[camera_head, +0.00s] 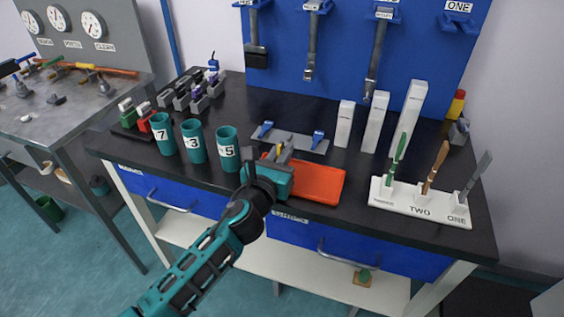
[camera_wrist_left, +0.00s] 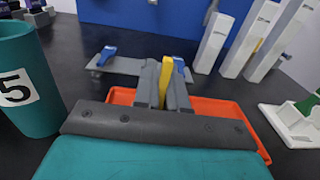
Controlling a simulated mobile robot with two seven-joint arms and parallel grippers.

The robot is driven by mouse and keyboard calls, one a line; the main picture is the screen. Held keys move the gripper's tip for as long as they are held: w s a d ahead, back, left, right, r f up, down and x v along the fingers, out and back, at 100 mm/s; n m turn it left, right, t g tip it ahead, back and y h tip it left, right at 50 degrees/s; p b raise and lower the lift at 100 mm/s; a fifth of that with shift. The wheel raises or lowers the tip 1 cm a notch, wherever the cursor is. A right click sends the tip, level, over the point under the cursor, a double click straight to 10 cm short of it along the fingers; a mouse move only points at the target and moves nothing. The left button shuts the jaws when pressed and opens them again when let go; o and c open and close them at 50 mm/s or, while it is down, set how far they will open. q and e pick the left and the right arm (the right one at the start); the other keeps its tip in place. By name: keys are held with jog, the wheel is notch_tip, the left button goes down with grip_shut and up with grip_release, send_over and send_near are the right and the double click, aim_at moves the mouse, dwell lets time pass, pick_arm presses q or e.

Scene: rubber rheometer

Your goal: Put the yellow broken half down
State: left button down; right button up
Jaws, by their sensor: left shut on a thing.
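My left gripper (camera_head: 283,150) is above the left part of the orange tray (camera_head: 326,186) at the bench's front edge. In the left wrist view its grey fingers (camera_wrist_left: 164,88) are shut on the yellow broken half (camera_wrist_left: 166,75), which stands between them. The lower end of the yellow piece is hidden by the fingers, so I cannot tell whether it touches anything. The orange tray also shows behind the gripper in the left wrist view (camera_wrist_left: 230,108), and its visible part is empty. My right gripper is not in view.
Teal cups (camera_head: 228,149) numbered 7, 3 and 5 stand left of the gripper. A grey plate with blue clamps (camera_head: 292,140) lies behind the tray. White blocks (camera_head: 376,122) stand at the back right. A white stand with several tools (camera_head: 418,204) is to the right.

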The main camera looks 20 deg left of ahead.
pick_arm(q)
jog(key=shift+f, duration=0.6)
jog(key=shift+f, duration=0.15)
jog(key=c, duration=1.2)
grip_release()
